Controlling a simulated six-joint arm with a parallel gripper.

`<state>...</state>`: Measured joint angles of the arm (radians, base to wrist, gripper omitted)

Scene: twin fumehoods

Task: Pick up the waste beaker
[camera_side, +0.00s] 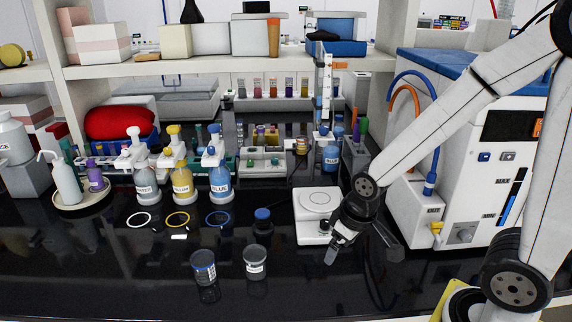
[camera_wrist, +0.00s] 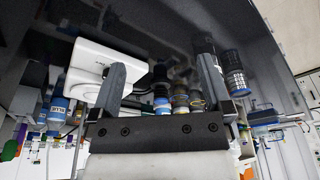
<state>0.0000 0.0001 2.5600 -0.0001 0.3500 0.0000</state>
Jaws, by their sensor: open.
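Two small clear beakers stand upright on the black bench in the side view: a left beaker (camera_side: 204,267) with a bluish rim and a printed label, and a right beaker (camera_side: 255,262) with a white label. I cannot read the labels surely enough to tell which is the waste beaker. My gripper (camera_side: 362,252) is open and empty, to the right of both beakers and apart from them. In the wrist view my gripper (camera_wrist: 160,72) shows two spread fingers with nothing held. Two dark-looking beakers (camera_wrist: 234,80) show there beyond the right finger, one partly cut off by shadow.
A white balance (camera_side: 318,228) stands just behind my gripper. Pump bottles (camera_side: 181,180) and coloured rings (camera_side: 178,219) are at the left. A white machine (camera_side: 475,190) blocks the right. The front bench is clear.

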